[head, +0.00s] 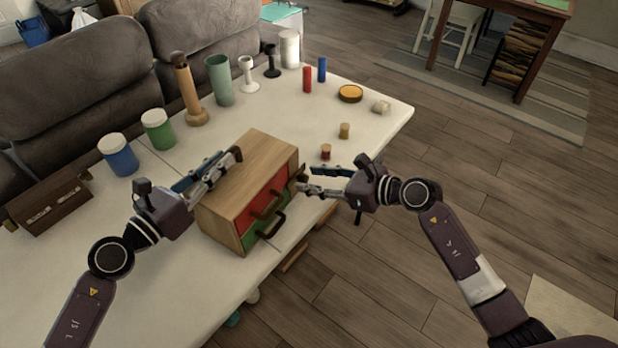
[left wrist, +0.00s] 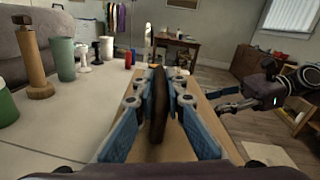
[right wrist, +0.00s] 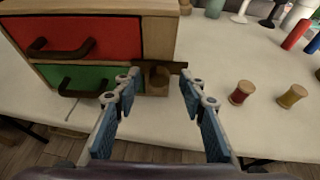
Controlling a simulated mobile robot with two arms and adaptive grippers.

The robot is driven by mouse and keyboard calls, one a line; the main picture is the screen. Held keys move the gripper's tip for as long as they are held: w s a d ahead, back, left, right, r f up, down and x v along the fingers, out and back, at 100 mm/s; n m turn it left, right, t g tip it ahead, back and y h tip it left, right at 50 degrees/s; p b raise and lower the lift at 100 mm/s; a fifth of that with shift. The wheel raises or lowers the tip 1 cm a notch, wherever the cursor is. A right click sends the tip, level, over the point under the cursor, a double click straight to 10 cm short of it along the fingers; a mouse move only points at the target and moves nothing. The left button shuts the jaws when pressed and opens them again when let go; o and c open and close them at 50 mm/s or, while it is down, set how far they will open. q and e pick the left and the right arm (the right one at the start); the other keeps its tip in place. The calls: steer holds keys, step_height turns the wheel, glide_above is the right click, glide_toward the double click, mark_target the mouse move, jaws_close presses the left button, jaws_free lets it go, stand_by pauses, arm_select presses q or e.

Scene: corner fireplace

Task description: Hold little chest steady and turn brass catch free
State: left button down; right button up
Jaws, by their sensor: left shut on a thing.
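The little chest (head: 262,155) is a light wooden box on the white table, with a red drawer (right wrist: 90,40) above a green drawer (right wrist: 88,78), each with a dark handle. My left gripper (head: 215,168) is over the chest's top, shut on its brown top handle (left wrist: 157,105). The catch (right wrist: 172,66) is a dark brown bar on the chest's front edge beside the drawers, above a small wooden block (right wrist: 157,80). My right gripper (head: 325,182) is open in front of that edge. In the right wrist view its fingers (right wrist: 158,95) are spread, with the catch beyond them.
Two thread spools, red (right wrist: 241,92) and tan (right wrist: 291,96), stand beside the catch. Jars, a blue one (head: 119,158) and a green one (head: 158,132), and a dark box (head: 50,207) stand left. A yellow dish (head: 350,93) is farther back. The table's front edge is close.

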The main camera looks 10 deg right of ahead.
steer(key=shift+w+a+f, duration=0.3)
steer(key=shift+w+a, duration=0.1)
steer(key=shift+a, duration=0.15)
steer(key=shift+c, duration=0.5)
jaws_close()
